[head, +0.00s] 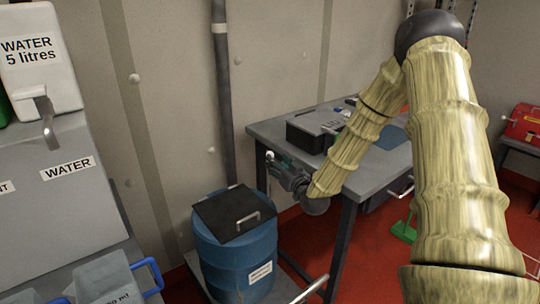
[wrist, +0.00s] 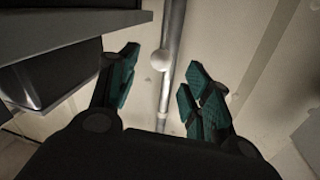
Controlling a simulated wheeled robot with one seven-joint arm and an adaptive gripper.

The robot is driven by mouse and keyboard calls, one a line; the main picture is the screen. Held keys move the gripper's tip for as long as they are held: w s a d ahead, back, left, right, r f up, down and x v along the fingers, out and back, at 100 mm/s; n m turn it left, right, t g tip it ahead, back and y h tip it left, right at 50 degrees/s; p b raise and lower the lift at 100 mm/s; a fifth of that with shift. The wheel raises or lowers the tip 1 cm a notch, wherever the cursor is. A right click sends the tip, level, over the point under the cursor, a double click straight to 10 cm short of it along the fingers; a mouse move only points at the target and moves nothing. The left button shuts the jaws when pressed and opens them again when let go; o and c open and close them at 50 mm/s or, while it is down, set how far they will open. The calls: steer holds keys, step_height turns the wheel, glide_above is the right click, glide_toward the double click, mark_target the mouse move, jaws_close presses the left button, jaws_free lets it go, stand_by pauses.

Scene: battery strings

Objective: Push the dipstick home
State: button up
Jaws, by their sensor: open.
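A round white knob (wrist: 160,60), which looks like the top of the dipstick, shows between my open fingers in the wrist view. In the head view a small white knob (head: 269,154) shows at the tips of my gripper (head: 280,165). My gripper (wrist: 162,72) is open with green-padded fingers on either side of the knob; I see no clear contact. A grey rod or pipe runs behind and below the knob; I cannot tell how much of it is the dipstick. The place where the dipstick enters is hidden.
A blue drum (head: 238,262) with a dark handled lid (head: 228,215) stands below and left of my gripper. A grey workbench (head: 268,128) with a black box (head: 312,130) is close on the right. A vertical pipe (head: 224,90) runs up the wall.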

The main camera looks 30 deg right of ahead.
steer(key=w, duration=0.6)
steer(key=shift+w+d, duration=0.25)
steer(key=shift+d, duration=0.1)
